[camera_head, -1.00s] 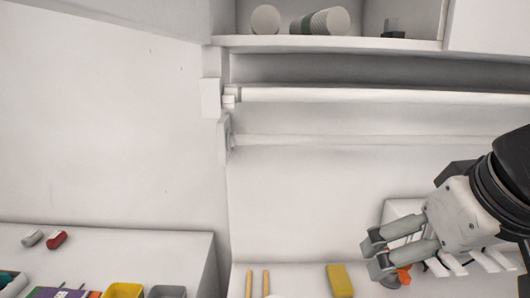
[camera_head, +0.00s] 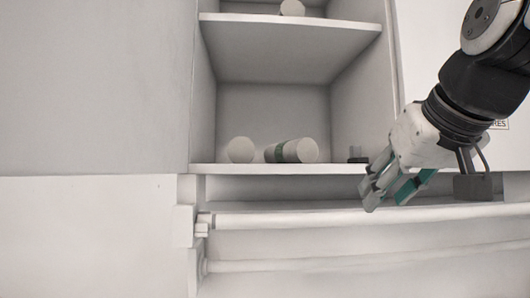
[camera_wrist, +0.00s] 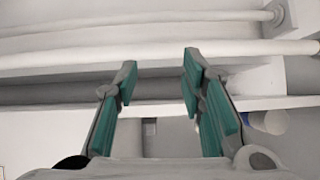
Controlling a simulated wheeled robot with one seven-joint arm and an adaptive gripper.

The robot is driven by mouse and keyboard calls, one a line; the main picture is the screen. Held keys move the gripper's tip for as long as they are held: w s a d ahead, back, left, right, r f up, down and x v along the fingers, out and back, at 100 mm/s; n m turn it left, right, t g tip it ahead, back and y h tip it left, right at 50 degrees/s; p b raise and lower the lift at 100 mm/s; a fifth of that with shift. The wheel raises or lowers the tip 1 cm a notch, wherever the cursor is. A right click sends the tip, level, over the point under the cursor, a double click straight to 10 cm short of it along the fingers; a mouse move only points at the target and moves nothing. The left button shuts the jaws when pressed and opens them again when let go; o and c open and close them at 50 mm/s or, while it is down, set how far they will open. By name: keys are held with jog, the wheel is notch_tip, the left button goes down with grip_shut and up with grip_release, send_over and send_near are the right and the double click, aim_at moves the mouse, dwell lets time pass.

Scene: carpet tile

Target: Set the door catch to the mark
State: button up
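My gripper (camera_head: 382,190) is at the right in the head view, in front of the lower shelf edge and just above a long white horizontal bar. In the wrist view its two green-padded fingers (camera_wrist: 158,85) stand well apart with nothing between the tips. A small dark item (camera_head: 357,156) sits on the shelf just left of my gripper, partly hidden by it; I cannot tell whether it is the door catch. I cannot make out a mark in either view.
A white cabinet panel (camera_head: 430,50) is behind my arm. The shelf's middle is otherwise clear.

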aim_at(355, 147)
notch_tip(355, 147, up, 13)
jog(key=w+d+t, duration=0.2)
jog(key=w+t, duration=0.1)
jog(key=x, duration=0.9)
jog(key=p+x, duration=0.1)
jog(key=x, duration=0.3)
jog(key=shift+w+d+f, duration=0.2)
jog(key=shift+d+f, duration=0.05)
jog(key=shift+d, duration=0.05)
grip_shut()
